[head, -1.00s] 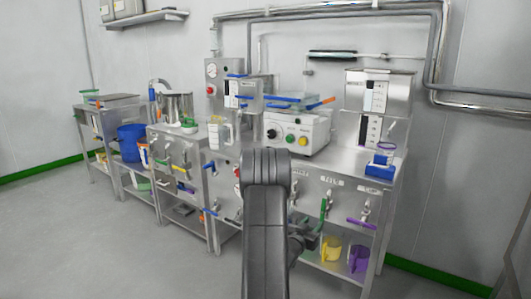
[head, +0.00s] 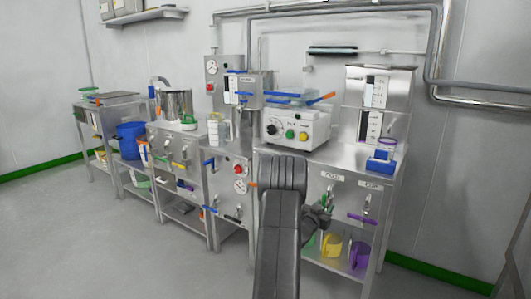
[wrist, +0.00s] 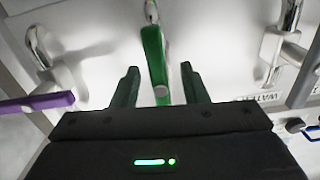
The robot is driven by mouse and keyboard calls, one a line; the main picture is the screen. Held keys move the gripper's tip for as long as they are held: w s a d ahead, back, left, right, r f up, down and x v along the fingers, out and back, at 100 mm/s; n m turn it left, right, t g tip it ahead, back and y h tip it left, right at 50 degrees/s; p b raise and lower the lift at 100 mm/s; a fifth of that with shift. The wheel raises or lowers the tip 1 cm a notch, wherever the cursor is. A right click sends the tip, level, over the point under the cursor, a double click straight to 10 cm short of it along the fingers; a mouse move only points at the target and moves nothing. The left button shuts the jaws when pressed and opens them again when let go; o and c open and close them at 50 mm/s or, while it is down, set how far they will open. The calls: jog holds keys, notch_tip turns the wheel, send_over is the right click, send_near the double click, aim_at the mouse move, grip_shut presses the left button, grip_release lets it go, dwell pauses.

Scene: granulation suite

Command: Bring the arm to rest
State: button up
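My gripper (wrist: 160,88) is open in the wrist view, its two dark fingers spread. A green valve handle (wrist: 154,58) lies in the gap between them in the picture, with room on both sides. I cannot tell how deep it sits between the fingers. Nothing is held. In the head view my gripper (head: 319,216) is small and dark, beside my arm and in front of the right bench's valve panel, so its fingers are hard to make out there.
A purple valve handle (wrist: 38,101) is close by; it also shows in the head view (head: 362,218). The right bench (head: 385,196) carries a white control box (head: 296,128). Yellow (head: 332,246) and purple (head: 359,254) jugs stand below. The floor at front left is clear.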

jog(key=m+b, duration=0.3)
jog(key=m, duration=0.3)
jog(key=m+b, duration=0.1)
jog(key=m, duration=0.2)
jog(key=shift+b, duration=0.4)
jog(key=shift+m, duration=0.4)
jog(key=shift+r, duration=0.2)
